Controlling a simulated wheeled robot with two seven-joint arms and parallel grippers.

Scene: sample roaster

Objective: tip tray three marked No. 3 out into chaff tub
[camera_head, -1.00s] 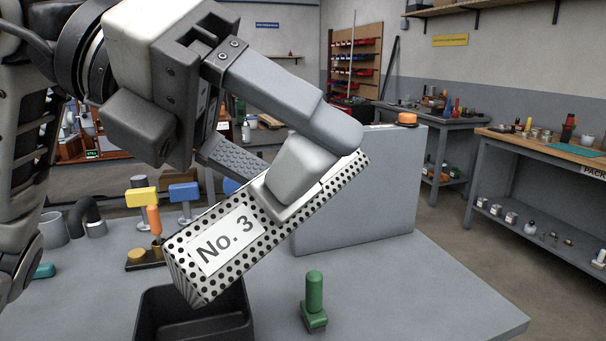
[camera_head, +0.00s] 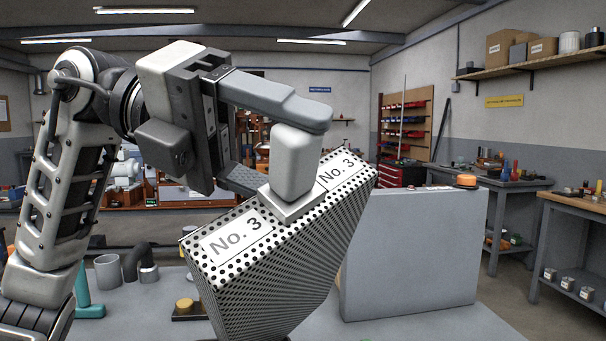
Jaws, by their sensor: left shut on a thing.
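The tray marked No. 3 (camera_head: 285,265) is a white perforated box with dark holes and two "No. 3" labels on its near upper edge. It hangs in the middle of the head view, tilted with its left end lower. My left gripper (camera_head: 283,168) is shut on the tray's pale upright grip and holds it above the table. The chaff tub does not show now; the tray covers part of the table, and the frame cuts off the front. My right gripper is out of view.
A grey upright panel (camera_head: 410,255) stands just right of the tray. Grey pipe pieces (camera_head: 140,263), a teal tool (camera_head: 86,298) and a dark stand with a yellow knob (camera_head: 186,306) are at the left. A wooden-topped bench (camera_head: 580,207) stands farther right.

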